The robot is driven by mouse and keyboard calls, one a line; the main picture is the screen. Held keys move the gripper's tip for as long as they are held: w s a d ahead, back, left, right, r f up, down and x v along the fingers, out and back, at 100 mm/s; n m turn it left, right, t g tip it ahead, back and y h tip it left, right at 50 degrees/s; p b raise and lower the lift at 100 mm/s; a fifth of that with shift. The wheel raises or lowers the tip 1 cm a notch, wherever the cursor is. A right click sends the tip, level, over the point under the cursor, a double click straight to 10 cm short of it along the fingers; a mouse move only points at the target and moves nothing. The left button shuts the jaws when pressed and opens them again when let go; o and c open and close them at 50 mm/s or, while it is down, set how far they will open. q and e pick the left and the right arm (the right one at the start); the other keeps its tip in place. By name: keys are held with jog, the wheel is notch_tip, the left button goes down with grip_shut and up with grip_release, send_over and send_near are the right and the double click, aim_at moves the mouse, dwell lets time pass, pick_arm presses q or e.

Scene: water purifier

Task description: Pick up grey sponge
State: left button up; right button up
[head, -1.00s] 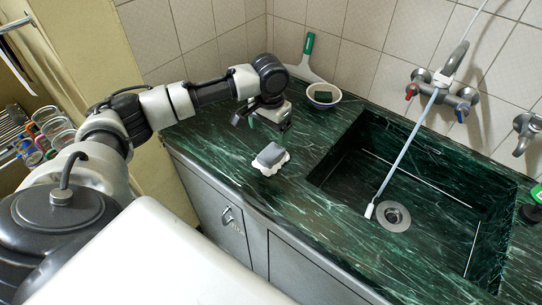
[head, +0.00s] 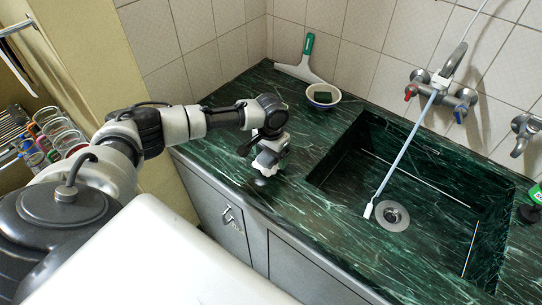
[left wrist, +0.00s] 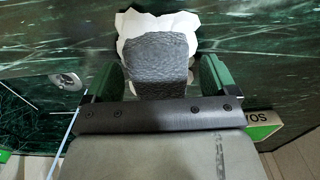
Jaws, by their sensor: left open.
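The grey sponge (left wrist: 158,62) lies on a white scalloped dish (left wrist: 187,22) in the left wrist view. My left gripper (left wrist: 158,78) is open, with one green finger on each side of the sponge. A narrow gap shows between the sponge and each finger, so it does not look gripped. In the head view my left gripper (head: 266,166) is low over the counter at the dish's place. There my gripper and wrist hide the sponge. My right gripper is not in view.
A green marble counter (head: 225,150) surrounds a sunken sink (head: 420,180) on the right. A bowl (head: 323,97) with a dark green sponge and a green-handled squeegee (head: 305,62) are at the back. A faucet (head: 440,88) with a thin white hose hangs over the sink.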

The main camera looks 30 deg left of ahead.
pick_arm(q)
jog(key=c, duration=1)
jog(key=shift+r, duration=0.15)
jog(key=shift+r, duration=0.55)
notch_tip(320, 180, up, 3)
jog(key=shift+f+b, duration=0.1)
jog(key=shift+b, duration=0.2)
jog(key=s+d+r, duration=0.2)
jog(key=d+r, duration=0.5)
jog(key=d, duration=0.4)
jog(key=shift+s+d+b, duration=0.2)
jog(key=shift+d+b, duration=0.05)
jog(key=shift+b, duration=0.15)
